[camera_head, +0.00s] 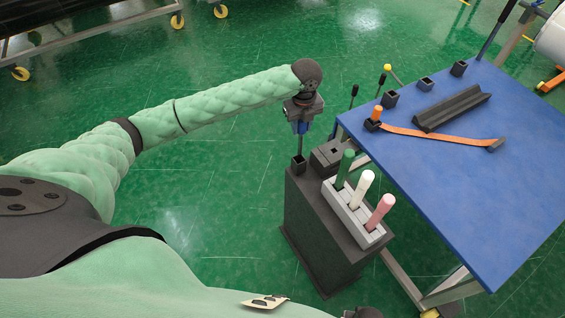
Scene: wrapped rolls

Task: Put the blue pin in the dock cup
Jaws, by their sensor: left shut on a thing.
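My left gripper (301,122) points down above the back left corner of a dark grey stand and is shut on the blue pin (302,128). Only a short blue part of the pin shows between the fingers. A small dark square cup (298,164), seemingly the dock cup, is on the stand just below the gripper. A thin dark part shows between the gripper and this cup. I cannot tell whether the pin's lower end is in the cup or above it.
On the stand (318,228), a grey rack (347,214) holds green, white and pink pins, beside a dark block (327,154). The blue table (460,190) at right bears an orange pin (376,112), an orange strap, small dark cups and a dark channel. Green floor is clear at left.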

